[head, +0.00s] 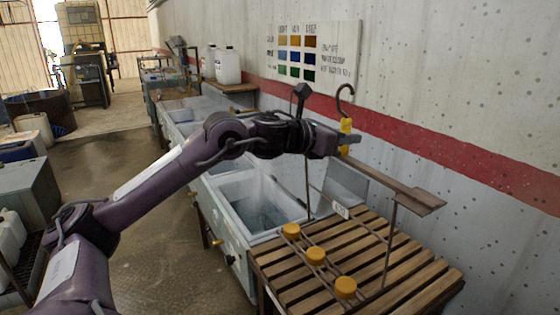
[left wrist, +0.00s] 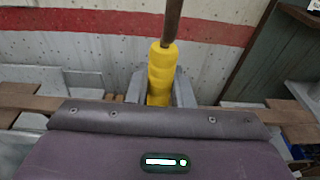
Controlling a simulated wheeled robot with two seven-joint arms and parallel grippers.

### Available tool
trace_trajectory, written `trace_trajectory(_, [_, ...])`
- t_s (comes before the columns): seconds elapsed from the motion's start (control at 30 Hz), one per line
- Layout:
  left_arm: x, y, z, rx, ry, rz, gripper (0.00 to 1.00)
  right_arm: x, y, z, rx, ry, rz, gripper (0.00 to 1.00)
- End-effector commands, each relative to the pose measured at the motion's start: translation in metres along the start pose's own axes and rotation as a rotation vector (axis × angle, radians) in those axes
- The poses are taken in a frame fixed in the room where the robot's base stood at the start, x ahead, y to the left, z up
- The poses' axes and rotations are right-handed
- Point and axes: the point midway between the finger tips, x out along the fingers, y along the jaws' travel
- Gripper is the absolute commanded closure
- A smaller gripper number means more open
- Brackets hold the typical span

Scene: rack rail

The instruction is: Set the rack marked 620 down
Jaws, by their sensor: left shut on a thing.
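The rack has a dark hook on top, a yellow grip (head: 346,126), a long brown top bar (head: 405,190), thin hanging rods and a small white tag (head: 341,211) too small to read surely. Its lower part carries three orange round pieces (head: 315,255). My left gripper (head: 342,139) is shut on the yellow grip; in the left wrist view the grip (left wrist: 160,72) stands between the two grey fingers. The rack hangs upright over the slatted wooden table (head: 420,270). I cannot tell whether its lower part touches the slats. My right gripper is out of view.
Open grey tanks (head: 250,205) stand in a row left of the slatted table, along the wall. A colour chart (head: 315,55) hangs on the wall. White jugs (head: 228,66) stand on a shelf behind. The slats to the right and front of the rack are bare.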

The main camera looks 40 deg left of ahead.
Motion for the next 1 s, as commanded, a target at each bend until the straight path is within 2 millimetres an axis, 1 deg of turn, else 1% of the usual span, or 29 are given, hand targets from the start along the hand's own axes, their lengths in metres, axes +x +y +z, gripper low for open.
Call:
trace_trajectory(0.1, [0.001,0.0,-0.005,0.001,-0.004,0.0,1.0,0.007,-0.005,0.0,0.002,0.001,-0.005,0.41])
trace_trajectory(0.27, [0.003,0.0,-0.019,0.001,-0.003,0.0,1.0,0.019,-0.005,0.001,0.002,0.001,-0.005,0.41])
trace_trajectory(0.7, [0.012,0.0,-0.067,0.001,0.004,-0.001,1.0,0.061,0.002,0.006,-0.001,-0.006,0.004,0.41])
trace_trajectory(0.83, [0.013,0.0,-0.075,0.001,0.005,-0.002,1.0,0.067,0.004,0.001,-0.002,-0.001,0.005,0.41])
trace_trajectory(1.0, [0.013,0.0,-0.077,0.001,0.006,-0.002,1.0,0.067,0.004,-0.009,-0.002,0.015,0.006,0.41])
